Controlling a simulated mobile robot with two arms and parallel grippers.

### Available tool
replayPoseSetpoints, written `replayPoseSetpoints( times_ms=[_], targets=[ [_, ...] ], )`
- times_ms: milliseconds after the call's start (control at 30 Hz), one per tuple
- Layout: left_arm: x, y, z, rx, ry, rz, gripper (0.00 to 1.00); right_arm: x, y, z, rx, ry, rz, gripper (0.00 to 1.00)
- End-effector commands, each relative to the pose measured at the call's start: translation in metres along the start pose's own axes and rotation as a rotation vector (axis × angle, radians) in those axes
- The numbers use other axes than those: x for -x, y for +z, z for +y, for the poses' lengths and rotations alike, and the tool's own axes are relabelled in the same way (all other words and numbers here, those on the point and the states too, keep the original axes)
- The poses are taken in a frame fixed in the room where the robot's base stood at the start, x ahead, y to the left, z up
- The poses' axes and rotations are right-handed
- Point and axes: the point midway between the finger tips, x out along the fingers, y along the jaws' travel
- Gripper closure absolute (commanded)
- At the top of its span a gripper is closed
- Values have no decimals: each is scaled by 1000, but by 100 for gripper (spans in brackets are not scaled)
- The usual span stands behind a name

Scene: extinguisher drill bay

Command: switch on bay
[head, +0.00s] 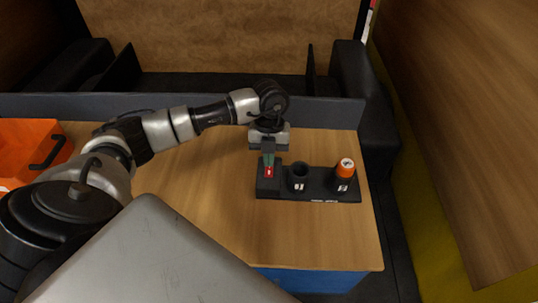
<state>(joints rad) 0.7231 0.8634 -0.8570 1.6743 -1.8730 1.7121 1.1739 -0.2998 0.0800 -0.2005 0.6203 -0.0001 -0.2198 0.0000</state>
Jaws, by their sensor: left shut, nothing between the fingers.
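A black panel (322,193) sits on the wooden table toward its right side. At its left end is a small red part with a white mark (269,172), which looks like a switch. In the middle is a dark round cup-like socket (298,175). At the right end stands an orange-topped knob or cylinder (345,170) on a dark body. My left gripper (268,160) points down over the panel's left end, shut and empty, with its tips right at the red part. I cannot tell whether they touch it. My right gripper is not in view.
The wooden table (200,215) is clear around the panel's front and left. An orange bin (30,140) with a dark handle stands at the far left. A low dark rim (335,110) runs along the table's back. Dark seats and a wooden wall lie beyond.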

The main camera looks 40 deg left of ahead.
Motion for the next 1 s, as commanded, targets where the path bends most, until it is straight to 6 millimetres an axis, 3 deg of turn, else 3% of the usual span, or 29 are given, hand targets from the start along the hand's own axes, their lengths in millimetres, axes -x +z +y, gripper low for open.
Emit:
replayPoseSetpoints(
  times_ms=[167, 333, 1000],
  targets=[
    [-2, 1, 0, 0, 0, 0, 100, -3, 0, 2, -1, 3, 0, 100],
    [-15, 5, 0, 0, 0, -1, 100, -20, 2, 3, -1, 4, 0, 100],
    [-7, -12, 0, -1, 0, 0, 100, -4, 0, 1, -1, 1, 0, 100]
  ],
)
